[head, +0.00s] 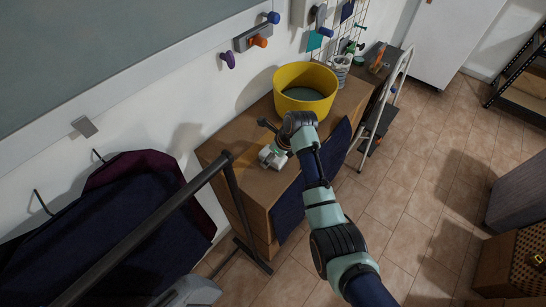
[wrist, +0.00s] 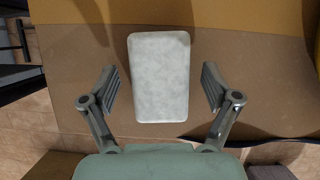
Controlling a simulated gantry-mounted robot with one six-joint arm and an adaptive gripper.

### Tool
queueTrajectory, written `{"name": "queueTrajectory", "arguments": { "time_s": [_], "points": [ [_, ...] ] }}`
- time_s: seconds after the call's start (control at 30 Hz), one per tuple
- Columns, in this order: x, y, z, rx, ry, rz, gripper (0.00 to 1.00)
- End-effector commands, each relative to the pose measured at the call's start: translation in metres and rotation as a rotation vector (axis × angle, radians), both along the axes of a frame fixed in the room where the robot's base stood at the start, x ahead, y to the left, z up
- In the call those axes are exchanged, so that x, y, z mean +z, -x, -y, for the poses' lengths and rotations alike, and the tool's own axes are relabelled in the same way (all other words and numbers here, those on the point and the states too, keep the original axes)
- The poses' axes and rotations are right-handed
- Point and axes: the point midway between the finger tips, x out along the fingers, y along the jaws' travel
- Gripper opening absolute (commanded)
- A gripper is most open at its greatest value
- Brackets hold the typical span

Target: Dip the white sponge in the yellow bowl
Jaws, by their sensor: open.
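The white sponge (wrist: 158,98) is a pale rounded block lying on the brown cabinet top, between my finger pads in the wrist view. A white shape (head: 268,160) beside my gripper in the head view looks like it, partly hidden by the gripper. My gripper (wrist: 160,82) is open, with a gap on each side of the sponge. The yellow bowl (head: 303,104) stands on the same cabinet, beyond my gripper, with dark bluish contents or bottom inside.
The wooden cabinet (head: 233,166) stands against the wall, with dark cloth (head: 342,146) over its front. A striped cup (head: 341,66) stands just right of the bowl. A black rail (head: 150,222) crosses the near left. Wall hooks (head: 258,41) are above.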

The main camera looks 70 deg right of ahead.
Motion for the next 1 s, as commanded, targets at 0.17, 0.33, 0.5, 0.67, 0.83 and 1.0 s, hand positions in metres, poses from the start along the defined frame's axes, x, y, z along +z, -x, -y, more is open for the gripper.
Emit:
{"name": "queueTrajectory", "arguments": {
  "time_s": [0.17, 0.33, 0.5, 0.67, 0.83, 1.0],
  "points": [
    [-0.0014, 0.0001, 0.0000, 0.000, 0.000, 0.000, 0.88],
    [-0.0040, 0.0002, -0.0002, 0.000, -0.001, -0.001, 0.88],
    [-0.0046, 0.0002, -0.0001, 0.000, 0.000, -0.001, 0.88],
    [-0.0046, 0.0001, -0.0001, 0.000, 0.000, 0.000, 0.71],
    [-0.0045, 0.0002, -0.0001, 0.000, 0.000, 0.000, 0.42],
    [-0.0045, 0.0001, -0.0001, 0.000, 0.000, 0.000, 0.28]
  ]
}}
